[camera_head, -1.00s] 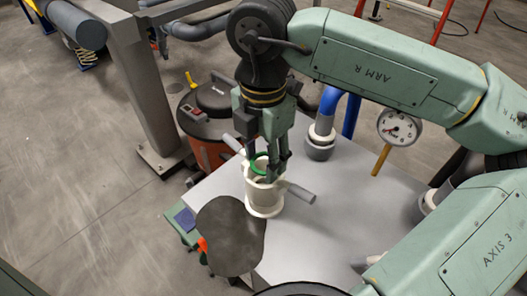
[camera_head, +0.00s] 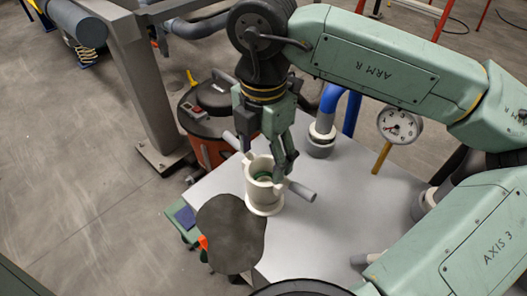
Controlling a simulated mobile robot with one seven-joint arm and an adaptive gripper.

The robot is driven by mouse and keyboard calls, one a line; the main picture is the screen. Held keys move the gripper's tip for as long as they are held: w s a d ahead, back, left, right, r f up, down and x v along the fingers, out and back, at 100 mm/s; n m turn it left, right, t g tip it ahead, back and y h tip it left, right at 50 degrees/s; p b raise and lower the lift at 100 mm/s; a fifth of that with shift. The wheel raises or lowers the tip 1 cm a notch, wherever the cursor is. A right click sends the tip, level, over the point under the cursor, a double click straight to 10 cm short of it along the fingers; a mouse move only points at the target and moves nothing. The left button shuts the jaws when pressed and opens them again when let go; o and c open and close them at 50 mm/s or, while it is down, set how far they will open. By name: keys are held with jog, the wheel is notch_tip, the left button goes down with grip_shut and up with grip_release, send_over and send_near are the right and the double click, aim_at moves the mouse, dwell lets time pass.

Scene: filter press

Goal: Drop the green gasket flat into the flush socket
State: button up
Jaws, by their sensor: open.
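The green gasket (camera_head: 263,178) lies inside the mouth of the white cylindrical socket (camera_head: 264,200), below its rim. Only part of its ring shows, so I cannot tell whether it lies fully flat. The socket stands upright on the grey table and has grey handles on two sides. My gripper (camera_head: 263,157) is open and empty, with its fingers at the socket's rim, just above the gasket. One finger is on the left side of the opening and the other on the right.
A dark rounded sheet (camera_head: 230,234) lies at the table's front left. A pressure gauge (camera_head: 399,126) stands at the right, and a blue pipe (camera_head: 351,115) rises behind. An orange and black vacuum (camera_head: 207,115) stands beyond the table. The grey table (camera_head: 325,215) is bare right of the socket.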

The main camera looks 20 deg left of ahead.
notch_tip(320, 180, up, 12)
dwell(0.5)
